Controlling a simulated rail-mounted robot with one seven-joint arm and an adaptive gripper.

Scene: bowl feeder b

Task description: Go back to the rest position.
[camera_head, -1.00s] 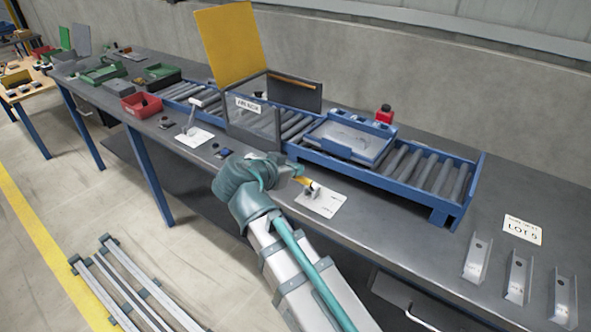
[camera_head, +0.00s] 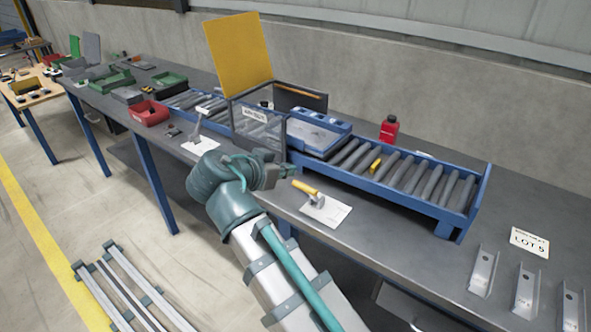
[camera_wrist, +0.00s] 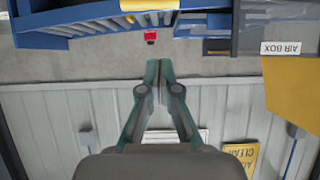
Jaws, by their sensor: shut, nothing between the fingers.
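My gripper (camera_head: 284,170) is above the front edge of the bench in the head view, at the end of my folded arm. In the wrist view its two fingers (camera_wrist: 158,66) meet at the tips with nothing between them. A small lever with a yellow handle (camera_head: 306,188) stands on a white card just right of my gripper. My gripper looks apart from the handle.
A roller conveyor (camera_head: 470,211) runs along the bench, with a blue tray (camera_head: 340,127) beside the clear "AIR BOX" (camera_head: 262,130). A yellow piece (camera_head: 375,166) lies on the rollers. A red bottle (camera_head: 389,128) stands behind. Metal brackets (camera_head: 484,270) stand front right.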

